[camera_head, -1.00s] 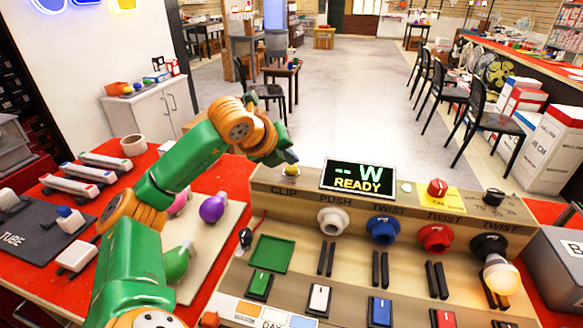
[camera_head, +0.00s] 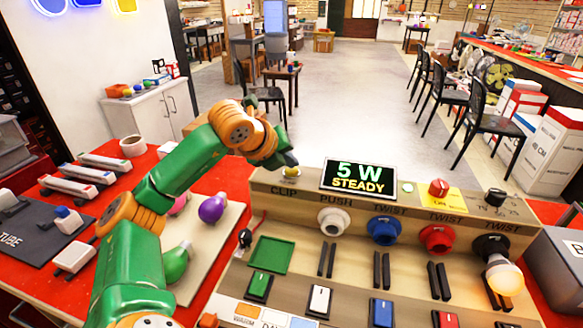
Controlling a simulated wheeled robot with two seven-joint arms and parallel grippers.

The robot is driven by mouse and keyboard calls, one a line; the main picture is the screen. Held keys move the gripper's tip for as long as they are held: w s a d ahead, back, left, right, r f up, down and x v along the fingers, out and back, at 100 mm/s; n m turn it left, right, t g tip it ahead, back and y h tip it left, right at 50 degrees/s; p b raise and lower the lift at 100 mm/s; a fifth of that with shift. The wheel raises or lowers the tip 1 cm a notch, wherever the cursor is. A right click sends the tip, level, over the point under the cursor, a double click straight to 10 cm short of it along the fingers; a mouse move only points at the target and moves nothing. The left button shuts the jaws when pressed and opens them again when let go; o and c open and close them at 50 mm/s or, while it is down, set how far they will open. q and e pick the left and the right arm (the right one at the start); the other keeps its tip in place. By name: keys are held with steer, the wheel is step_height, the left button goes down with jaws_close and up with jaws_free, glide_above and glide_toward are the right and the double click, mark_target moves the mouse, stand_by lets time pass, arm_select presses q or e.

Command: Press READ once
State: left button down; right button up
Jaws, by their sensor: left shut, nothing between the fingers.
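My left gripper (camera_head: 287,160) is shut and empty, pointing down at the back left of the wooden test panel (camera_head: 440,222). Its tip is just above a small yellowish button (camera_head: 291,172); I cannot tell whether they touch. No READ label is legible. The display (camera_head: 358,178) to the right shows "5 W STEADY". A small pale round part (camera_head: 407,187) sits right of the display. A glowing bulb (camera_head: 505,278) is in the black socket at the right. My right gripper is not in view.
White, blue and red sockets (camera_head: 333,221) line the panel, with a red knob (camera_head: 438,187) and a black knob (camera_head: 495,197) behind. A purple bulb (camera_head: 213,208) and a green bulb (camera_head: 176,262) lie on a tray at left. A grey box (camera_head: 565,265) stands at right.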

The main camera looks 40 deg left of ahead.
mark_target(289, 172)
arm_select(q)
steer(key=shift+r+p, duration=0.85)
steer(key=shift+r, duration=0.1)
step_height(289, 172, up, 5)
steer(key=p, duration=0.4)
steer(key=shift+p, duration=0.4)
